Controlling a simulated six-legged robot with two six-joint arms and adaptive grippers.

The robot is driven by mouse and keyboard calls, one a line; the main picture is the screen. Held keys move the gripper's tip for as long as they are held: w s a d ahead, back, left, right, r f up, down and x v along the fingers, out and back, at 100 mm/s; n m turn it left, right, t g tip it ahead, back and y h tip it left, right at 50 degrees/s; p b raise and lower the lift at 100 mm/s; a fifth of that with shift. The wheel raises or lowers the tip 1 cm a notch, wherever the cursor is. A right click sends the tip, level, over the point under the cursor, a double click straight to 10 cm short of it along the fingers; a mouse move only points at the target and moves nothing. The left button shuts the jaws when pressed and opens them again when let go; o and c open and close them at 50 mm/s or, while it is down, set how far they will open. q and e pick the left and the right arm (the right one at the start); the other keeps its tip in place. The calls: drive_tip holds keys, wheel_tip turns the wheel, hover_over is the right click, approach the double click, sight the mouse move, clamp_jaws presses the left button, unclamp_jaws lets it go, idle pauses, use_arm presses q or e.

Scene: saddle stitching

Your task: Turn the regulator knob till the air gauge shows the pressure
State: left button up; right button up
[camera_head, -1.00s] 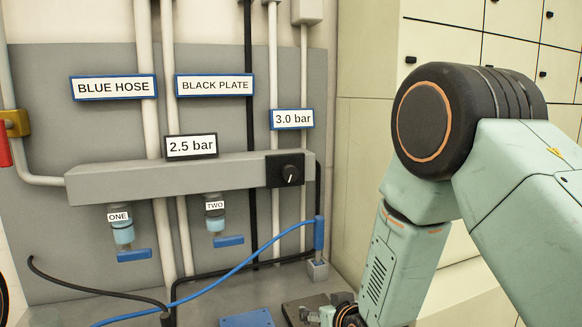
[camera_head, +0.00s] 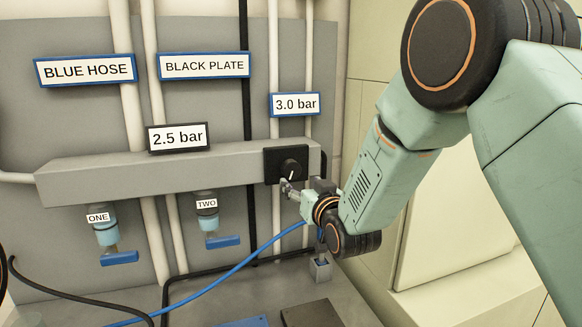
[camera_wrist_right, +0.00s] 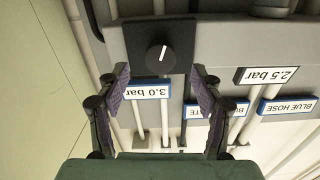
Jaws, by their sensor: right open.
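The regulator knob (camera_head: 293,167) is a round black dial with a white pointer line on a black square plate, at the right end of a grey manifold bar (camera_head: 110,180). A black-framed readout (camera_head: 178,137) on top of the bar reads 2.5 bar. A blue-framed sign (camera_head: 295,104) above the knob reads 3.0 bar. My right gripper (camera_head: 289,187) is just in front of and below the knob. In the right wrist view the knob (camera_wrist_right: 160,53) lies ahead, between the open, empty fingers (camera_wrist_right: 160,80) and beyond their tips. My left gripper is out of view.
Blue-handled valves ONE (camera_head: 119,258) and TWO (camera_head: 222,241) hang under the bar. A blue hose (camera_head: 235,268) and a black hose cross below. Signs BLUE HOSE (camera_head: 86,69) and BLACK PLATE (camera_head: 204,65) are on the wall. Pale cabinets (camera_head: 455,230) stand at the right.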

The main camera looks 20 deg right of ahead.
sight(293, 170)
drive_tip(key=w, duration=0.3)
drive_tip(key=w+r+p, duration=0.1)
drive_tip(key=shift+w+a+r, duration=0.1)
drive_tip(key=shift+w+a, duration=0.05)
drive_tip(key=shift+a, duration=0.25)
drive_tip(key=w, duration=0.1)
drive_tip(key=w+d, duration=0.1)
drive_tip(key=w, duration=0.1)
drive_tip(key=shift+f, duration=0.2)
drive_tip(key=shift+w+a+r, duration=0.1)
drive_tip(key=shift+w+a, duration=0.05)
drive_tip(key=shift+a, duration=0.3)
drive_tip(key=shift+w+d, duration=0.1)
drive_tip(key=shift+d, duration=0.25)
drive_tip(key=c, duration=0.4)
drive_tip(key=shift+c, duration=0.5)
drive_tip(key=shift+a, duration=0.25)
drive_tip(key=c, duration=0.5)
drive_tip(key=shift+d, duration=0.15)
drive_tip(key=shift+c, duration=0.7)
drive_tip(key=shift+m+b, duration=0.3)
drive_tip(key=shift+m, duration=0.7)
use_arm(q)
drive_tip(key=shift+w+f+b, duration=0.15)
drive_tip(key=shift+b, duration=0.2)
use_arm(e)
drive_tip(key=shift+m, duration=0.9)
drive_tip(key=shift+r, duration=0.1)
drive_tip(key=o, duration=1.1)
